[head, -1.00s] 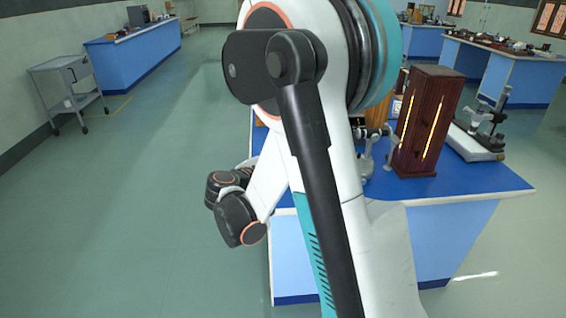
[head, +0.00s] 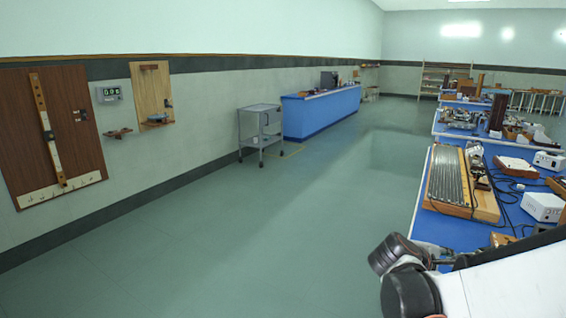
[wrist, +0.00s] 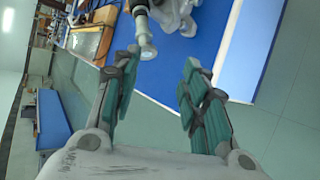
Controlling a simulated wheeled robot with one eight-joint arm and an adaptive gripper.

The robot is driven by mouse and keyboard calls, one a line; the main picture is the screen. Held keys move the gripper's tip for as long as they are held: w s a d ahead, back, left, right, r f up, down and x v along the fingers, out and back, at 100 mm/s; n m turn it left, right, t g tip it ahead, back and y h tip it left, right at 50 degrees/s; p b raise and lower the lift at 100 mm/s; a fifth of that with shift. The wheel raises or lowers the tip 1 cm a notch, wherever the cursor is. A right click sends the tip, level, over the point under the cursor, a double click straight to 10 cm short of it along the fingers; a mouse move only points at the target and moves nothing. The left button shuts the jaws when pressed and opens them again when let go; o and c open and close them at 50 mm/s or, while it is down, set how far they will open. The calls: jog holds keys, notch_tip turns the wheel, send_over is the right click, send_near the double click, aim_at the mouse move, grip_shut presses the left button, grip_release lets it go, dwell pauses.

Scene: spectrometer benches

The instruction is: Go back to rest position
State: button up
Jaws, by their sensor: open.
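My gripper (wrist: 155,95) shows in the wrist view with its two teal-padded fingers spread apart. It is open and nothing is between the fingers. Beyond the fingers are a blue bench top (wrist: 200,45) and the green floor. In the head view my arm is at the lower right, in front of the near blue bench (head: 432,232). The gripper's fingers cannot be made out clearly in the head view.
The near bench carries a wooden board with metal rods (head: 455,180) and white boxes (head: 543,206). A grey trolley (head: 262,135) stands by the left wall, with a blue counter (head: 320,112) behind it. Boards (head: 55,130) hang on the wall. The floor between is clear.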

jog(key=s+a+r+m+t+y, duration=0.1)
jog(key=s+a+r+m+y, duration=0.1)
jog(key=s+a+m+y, duration=0.8)
jog(key=s+a, duration=0.8)
jog(key=a, duration=0.1)
jog(key=shift+s, duration=0.25)
jog(key=shift+c, duration=0.9)
jog(key=shift+d, duration=0.2)
